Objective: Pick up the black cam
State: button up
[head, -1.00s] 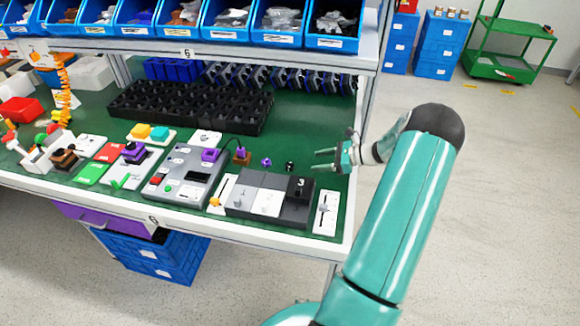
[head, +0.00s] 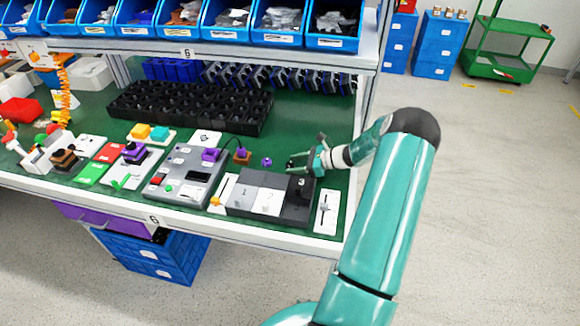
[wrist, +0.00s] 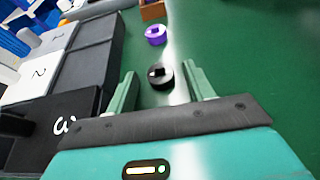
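The black cam (wrist: 160,75) is a small black disc with a raised knob, lying on the green table top. In the wrist view it lies between and just beyond the fingertips of my gripper (wrist: 160,83), which is open and empty. In the head view my gripper (head: 298,161) reaches in from the right, low over the table behind the numbered block. The black cam is hard to make out there, close to the fingers. A purple cam (wrist: 156,35) lies farther ahead in the wrist view; it also shows in the head view (head: 266,162).
The block with numbered sections (head: 262,203) stands close beside my gripper, toward the table's front. A black crate (head: 190,106) stands behind. Green table (head: 310,115) is clear behind my gripper.

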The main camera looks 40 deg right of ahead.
jog(key=c, duration=0.9)
